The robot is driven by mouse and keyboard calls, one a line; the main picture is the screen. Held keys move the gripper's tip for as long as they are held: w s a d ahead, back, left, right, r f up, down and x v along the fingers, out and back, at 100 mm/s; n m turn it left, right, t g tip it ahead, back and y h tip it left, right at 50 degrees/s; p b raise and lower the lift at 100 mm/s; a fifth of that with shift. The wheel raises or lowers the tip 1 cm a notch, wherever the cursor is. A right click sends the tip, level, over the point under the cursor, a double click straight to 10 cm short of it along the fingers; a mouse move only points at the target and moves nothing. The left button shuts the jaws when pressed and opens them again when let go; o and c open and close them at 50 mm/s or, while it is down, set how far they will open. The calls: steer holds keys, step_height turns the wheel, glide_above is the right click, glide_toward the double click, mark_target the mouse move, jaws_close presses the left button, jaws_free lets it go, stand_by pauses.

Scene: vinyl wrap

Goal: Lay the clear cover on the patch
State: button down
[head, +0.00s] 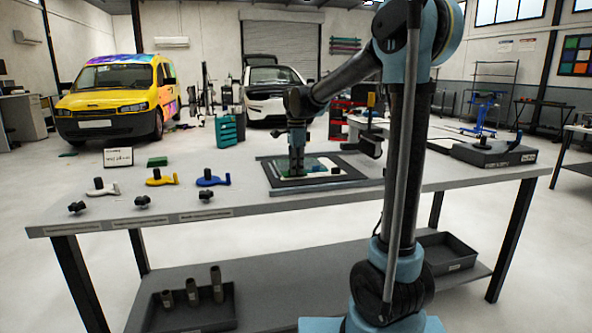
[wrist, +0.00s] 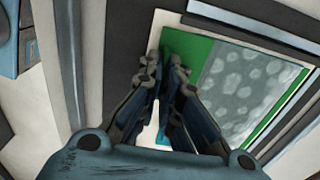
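A green patch (wrist: 185,48) shows beyond my fingertips in the wrist view, framed by pale and dark borders. A greyish see-through sheet with pale rounded spots (wrist: 240,85), which looks like the clear cover, overlaps the green area on the right; green shows along its left and lower right edges. In the head view my gripper (head: 297,172) points down over the left part of the dark framed board (head: 335,182) on the table. In the wrist view its fingers (wrist: 166,70) are close together; whether anything is pinched between the tips is unclear.
On the grey table (head: 240,205), white (head: 103,187), yellow (head: 160,178) and blue (head: 212,180) handled tools, black knobs (head: 143,201) and a green block (head: 157,161) stand left of the board. A dark box (head: 490,153) sits at the right end. The front right tabletop is clear.

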steer(key=c, duration=1.8)
jaws_free()
step_height(320, 180, up, 12)
steer(key=s+d+f+n, duration=0.4)
steer(key=s+d, duration=0.4)
steer(key=d, duration=0.1)
steer(key=s+d+f+n+t, duration=0.1)
steer(key=s+d+f+n, duration=0.4)
steer(key=s+f, duration=0.6)
steer(key=s+d+f+n+t, duration=0.1)
steer(key=s+d+f+n, duration=0.5)
steer(key=s+f, duration=0.6)
steer(key=shift+s+d, duration=0.4)
steer(key=shift+d, duration=0.35)
